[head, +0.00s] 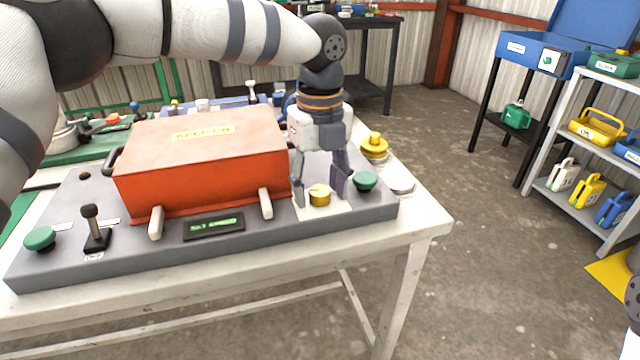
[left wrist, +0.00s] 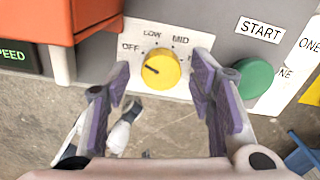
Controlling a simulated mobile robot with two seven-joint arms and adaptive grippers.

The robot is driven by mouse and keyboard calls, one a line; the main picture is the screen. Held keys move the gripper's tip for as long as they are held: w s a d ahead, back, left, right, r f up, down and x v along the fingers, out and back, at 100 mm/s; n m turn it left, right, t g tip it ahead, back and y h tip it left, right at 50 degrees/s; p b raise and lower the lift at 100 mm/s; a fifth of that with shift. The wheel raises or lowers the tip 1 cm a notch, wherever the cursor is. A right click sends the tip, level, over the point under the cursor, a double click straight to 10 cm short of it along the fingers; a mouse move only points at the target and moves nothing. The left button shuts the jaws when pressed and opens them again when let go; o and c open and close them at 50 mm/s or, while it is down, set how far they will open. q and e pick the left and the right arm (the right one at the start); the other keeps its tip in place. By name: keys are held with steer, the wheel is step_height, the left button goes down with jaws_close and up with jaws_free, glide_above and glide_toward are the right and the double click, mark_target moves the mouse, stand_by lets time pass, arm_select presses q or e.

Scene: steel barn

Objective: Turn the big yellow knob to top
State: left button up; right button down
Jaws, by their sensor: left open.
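The big yellow knob (head: 319,198) sits on a white dial plate at the front right of the grey machine base. In the left wrist view the knob (left wrist: 161,69) has a dark mark at its left side. The plate (left wrist: 137,84) reads OFF, LOW and MID around the knob; any label further right is hidden behind a finger. My left gripper (head: 322,188) points down over the knob, open, with one finger to each side. In the left wrist view its fingers (left wrist: 160,88) stand apart, with visible gaps to the knob. My right gripper is not in view.
A green START button (left wrist: 254,77) is close to the right finger. An orange-red cover (head: 205,165) stands left of the knob. A black lever (head: 94,228) and green button (head: 40,238) are at the front left. A small yellow knob-like part (head: 374,146) stands behind.

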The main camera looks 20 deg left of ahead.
arm_select(q)
steer(key=shift+f, duration=0.1)
steer(key=shift+c, duration=0.6)
steer(key=shift+w, duration=0.1)
steer(key=c, duration=1.1)
steer(key=shift+o, duration=0.2)
